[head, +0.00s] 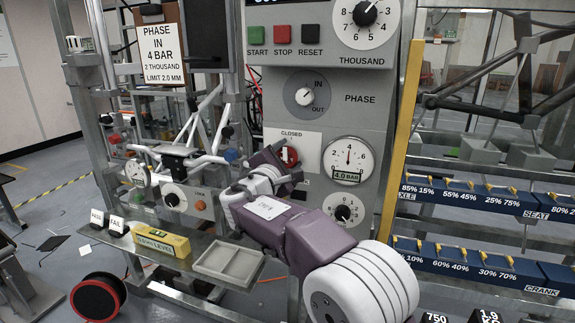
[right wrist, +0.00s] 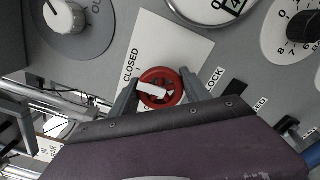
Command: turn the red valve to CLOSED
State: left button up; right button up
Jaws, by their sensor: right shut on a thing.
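Which end of the bar is the pointer I cannot tell. My right gripper (right wrist: 159,86) is shut on the valve, one dark finger on each side of its rim. In the head view my right gripper (head: 289,172) reaches the valve from below and partly hides it. My left gripper is not in view.
A 4.0 BAR gauge (head: 348,160) sits right of the valve. A PHASE dial (head: 305,96) is above, and a black-knobbed dial (head: 343,212) is lower right. A yellow post (head: 400,140) edges the panel. A grey tray (head: 228,261) lies on the shelf at lower left.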

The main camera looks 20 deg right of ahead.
jog(key=shift+f, duration=0.1)
dwell(0.3)
jog(key=o, duration=1.4)
jog(key=v, duration=0.9)
jog(key=shift+a, duration=0.1)
